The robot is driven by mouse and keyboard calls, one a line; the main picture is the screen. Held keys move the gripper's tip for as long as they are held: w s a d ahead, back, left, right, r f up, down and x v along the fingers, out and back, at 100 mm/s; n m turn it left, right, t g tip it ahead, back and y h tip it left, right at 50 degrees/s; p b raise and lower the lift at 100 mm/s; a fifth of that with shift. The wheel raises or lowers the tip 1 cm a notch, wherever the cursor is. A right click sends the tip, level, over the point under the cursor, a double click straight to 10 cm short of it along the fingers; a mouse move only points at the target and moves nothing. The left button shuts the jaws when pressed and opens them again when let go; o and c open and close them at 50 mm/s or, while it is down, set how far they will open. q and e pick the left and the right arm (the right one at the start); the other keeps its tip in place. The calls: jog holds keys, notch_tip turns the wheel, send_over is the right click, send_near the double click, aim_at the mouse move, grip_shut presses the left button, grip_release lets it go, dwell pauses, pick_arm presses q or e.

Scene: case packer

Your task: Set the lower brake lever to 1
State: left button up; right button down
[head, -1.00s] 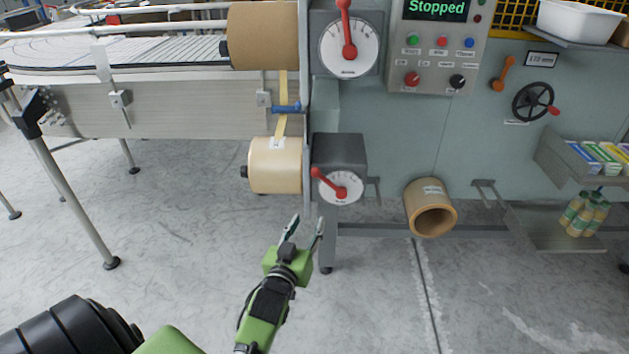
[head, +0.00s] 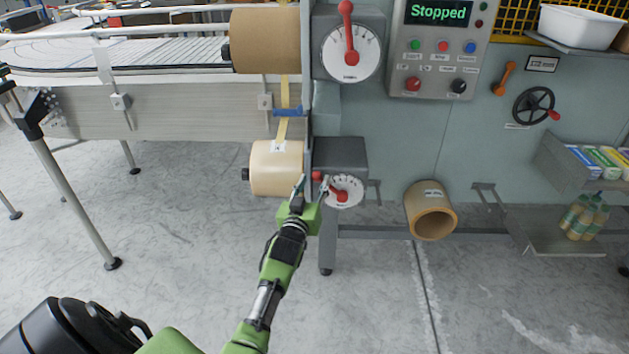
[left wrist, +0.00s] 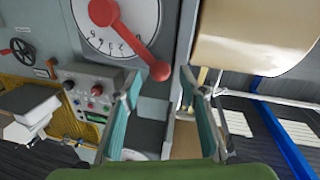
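The lower brake dial (head: 348,196) is a white disc on a grey box. Its red lever points left and slightly up, with its round knob (head: 317,176) at the dial's left side. In the left wrist view the red lever (left wrist: 130,40) crosses the dial (left wrist: 90,30), and the knob (left wrist: 160,70) sits near the fingertips. The number it points to cannot be read surely. My left gripper (head: 312,184) is open, its fingers on either side of the knob. In the left wrist view the gripper (left wrist: 158,82) shows a wide gap. My right gripper is not in view.
The upper brake dial (head: 351,50) has its red lever upright. A tape roll (head: 276,168) is close left of the lower dial. A control panel (head: 437,60) reads "Stopped". A cardboard tube (head: 431,210) is at right. The floor in front is clear.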

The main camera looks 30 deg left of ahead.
pick_arm(q)
jog(key=shift+w+a, duration=0.2)
jog(key=shift+w, duration=0.35)
grip_shut()
jog(key=shift+w+d+r+m+g+p, duration=0.2)
jog(key=shift+d+r+m+p, duration=0.15)
jog(key=shift+r+m+p, duration=0.2)
jog(key=shift+w+d+r+m+g+p, duration=0.15)
jog(key=shift+d+r+m+p, duration=0.25)
jog(key=shift+p, duration=0.25)
jog(key=shift+w+d+m, duration=0.25)
jog(key=shift+d+m, duration=0.1)
jog(key=shift+m, duration=0.3)
grip_release()
